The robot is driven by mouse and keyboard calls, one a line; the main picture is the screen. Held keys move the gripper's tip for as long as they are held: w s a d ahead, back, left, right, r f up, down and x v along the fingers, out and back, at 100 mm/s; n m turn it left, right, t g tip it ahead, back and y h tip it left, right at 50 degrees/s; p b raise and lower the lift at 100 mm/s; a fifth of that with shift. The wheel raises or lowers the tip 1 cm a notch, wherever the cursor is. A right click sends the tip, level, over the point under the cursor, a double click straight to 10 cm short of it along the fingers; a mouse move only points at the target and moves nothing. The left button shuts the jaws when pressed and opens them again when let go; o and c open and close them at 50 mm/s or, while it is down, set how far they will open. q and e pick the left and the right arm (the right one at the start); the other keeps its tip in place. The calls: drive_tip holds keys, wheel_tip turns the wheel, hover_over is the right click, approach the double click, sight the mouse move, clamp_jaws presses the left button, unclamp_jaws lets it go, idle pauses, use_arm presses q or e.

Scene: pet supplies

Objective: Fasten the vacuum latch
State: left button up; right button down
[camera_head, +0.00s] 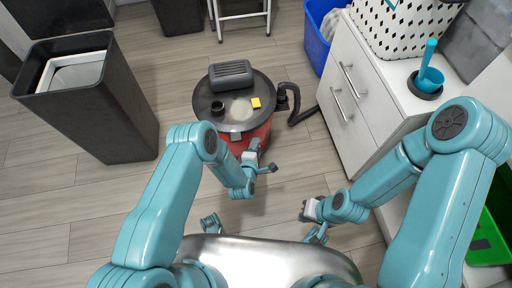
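The vacuum (262,132) stands on the floor ahead, with a red body and a round dark grey lid (238,122). A small dark grey tab that looks like the latch (236,136) sits at the lid's front edge; I cannot tell whether it is fastened. My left gripper (263,157) is open and empty at the vacuum's front right side, just right of the tab. I cannot tell whether it touches the vacuum. My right gripper (304,211) is lower right, over the floor and away from the vacuum; its fingers are too small to read.
A black hose (298,114) curves off the vacuum's right side. A white drawer cabinet (346,100) stands right, a dark bin (98,110) left, and a blue bin (317,43) behind. A yellow note (256,103) lies on the lid. The floor left of the vacuum is clear.

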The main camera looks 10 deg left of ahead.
use_arm(q)
drive_tip(key=shift+s+r, duration=0.2)
drive_tip(key=p+v, duration=0.6)
drive_tip(key=v, duration=1)
drive_tip(key=shift+f, duration=0.1)
